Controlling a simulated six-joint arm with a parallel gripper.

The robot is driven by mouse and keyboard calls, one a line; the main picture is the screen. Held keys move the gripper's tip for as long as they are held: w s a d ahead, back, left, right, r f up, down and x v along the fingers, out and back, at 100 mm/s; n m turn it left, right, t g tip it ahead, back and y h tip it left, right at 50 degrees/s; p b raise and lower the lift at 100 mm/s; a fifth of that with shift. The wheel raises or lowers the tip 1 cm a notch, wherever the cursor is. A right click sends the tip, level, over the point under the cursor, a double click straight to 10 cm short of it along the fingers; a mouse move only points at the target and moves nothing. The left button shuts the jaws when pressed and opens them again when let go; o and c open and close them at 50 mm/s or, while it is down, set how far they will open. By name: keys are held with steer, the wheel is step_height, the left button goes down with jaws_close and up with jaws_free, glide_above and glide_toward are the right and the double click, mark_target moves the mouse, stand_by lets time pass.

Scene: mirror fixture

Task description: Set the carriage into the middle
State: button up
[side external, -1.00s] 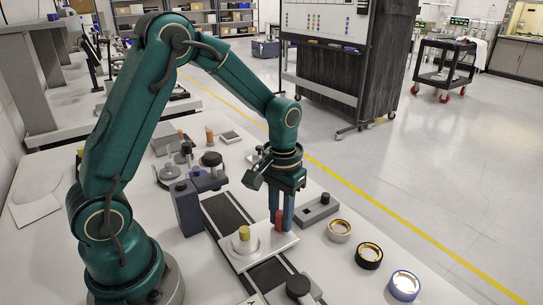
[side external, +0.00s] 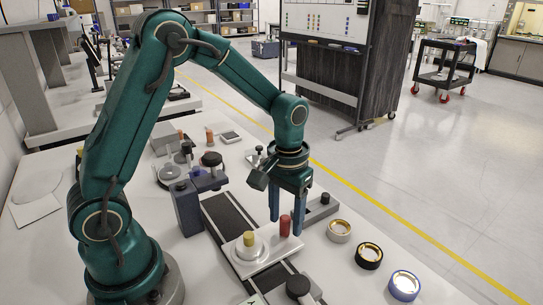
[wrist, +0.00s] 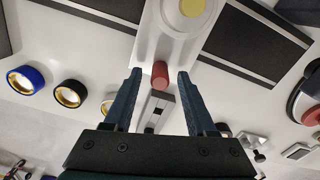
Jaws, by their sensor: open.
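In the wrist view, the peg (wrist: 160,75) lies between my open fingertips (wrist: 159,76), with a gap on each side. The wrist view also shows the plate (wrist: 148,45) and yellow knob (wrist: 192,7).
A grey slotted block (side external: 321,209) stands right behind the gripper. Three rings (side external: 369,256) lie on the right of the table. A dark block (side external: 186,208) stands left of the track, and a black knob (side external: 298,286) is near its front end.

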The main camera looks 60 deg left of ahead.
steer(key=shift+r, duration=2.15)
steer(key=shift+t, duration=0.8)
step_height(320, 180, up, 4)
steer(key=shift+s+d+r, duration=0.1)
steer(key=shift+s+d, duration=0.05)
step_height(320, 180, up, 5)
steer(key=t, duration=0.2)
glide_above(270, 246)
steer(key=s+f+m+t, duration=0.1)
steer(key=s+m+t, duration=0.1)
steer(key=s, duration=0.6)
steer(key=shift+d+f+m, duration=0.3)
steer(key=shift+m, duration=0.2)
